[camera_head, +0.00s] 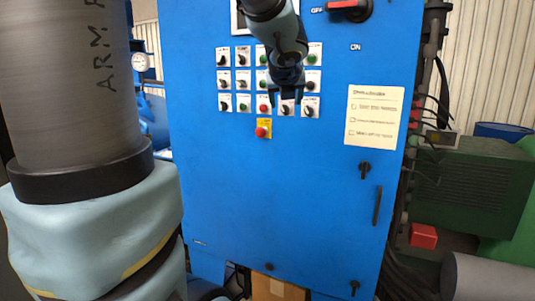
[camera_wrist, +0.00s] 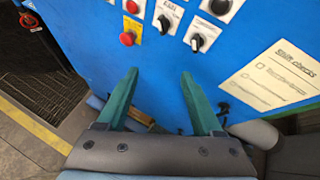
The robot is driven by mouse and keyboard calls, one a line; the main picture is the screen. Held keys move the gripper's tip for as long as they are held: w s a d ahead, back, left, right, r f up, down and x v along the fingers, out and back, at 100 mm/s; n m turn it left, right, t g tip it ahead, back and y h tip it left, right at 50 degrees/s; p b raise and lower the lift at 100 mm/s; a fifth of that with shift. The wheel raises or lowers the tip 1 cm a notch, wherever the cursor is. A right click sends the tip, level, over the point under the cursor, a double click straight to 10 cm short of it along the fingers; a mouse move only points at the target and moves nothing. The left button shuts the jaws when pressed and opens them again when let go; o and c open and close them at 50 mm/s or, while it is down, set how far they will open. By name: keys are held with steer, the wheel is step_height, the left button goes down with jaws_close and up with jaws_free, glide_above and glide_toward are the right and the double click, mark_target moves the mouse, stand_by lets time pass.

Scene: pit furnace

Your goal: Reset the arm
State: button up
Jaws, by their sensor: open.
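My gripper (camera_head: 286,98) is in front of the upper part of a blue control cabinet (camera_head: 270,190) in the head view. It covers some of the knobs and buttons there. In the wrist view my gripper (camera_wrist: 160,90) shows two green fingers spread apart, with nothing between them. The blue panel lies beyond the fingertips. A red button (camera_wrist: 127,39) and black rotary knobs (camera_wrist: 197,42) are above the fingers in that view. I cannot tell from these views how far the fingertips are from the panel.
A red emergency button on a yellow plate (camera_head: 263,130) sits below the knob rows. A paper checklist (camera_head: 373,116) is on the right of the cabinet door. A red-handled switch (camera_head: 348,6) is at the top right. Cables and a green unit (camera_head: 470,185) stand to the right.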

steer(key=s+a+f+n+g+y, duration=0.1)
steer(key=s+a+f+n+g, duration=0.3)
steer(key=f+n, duration=0.55)
steer(key=s+a+f+n+g+y, duration=0.15)
steer(key=s+a+f+n, duration=0.3)
steer(key=f+n, duration=0.45)
steer(key=s+a+f+n+g+h, duration=0.1)
steer(key=s+f+n+g, duration=0.1)
steer(key=s+f+n, duration=0.2)
steer(key=s+a+f+n+g, duration=0.2)
steer(key=s+f+n, duration=0.2)
steer(key=n, duration=0.7)
steer(key=shift+s+g+h, duration=0.35)
steer(key=shift+s, duration=0.45)
steer(key=shift+n, duration=0.25)
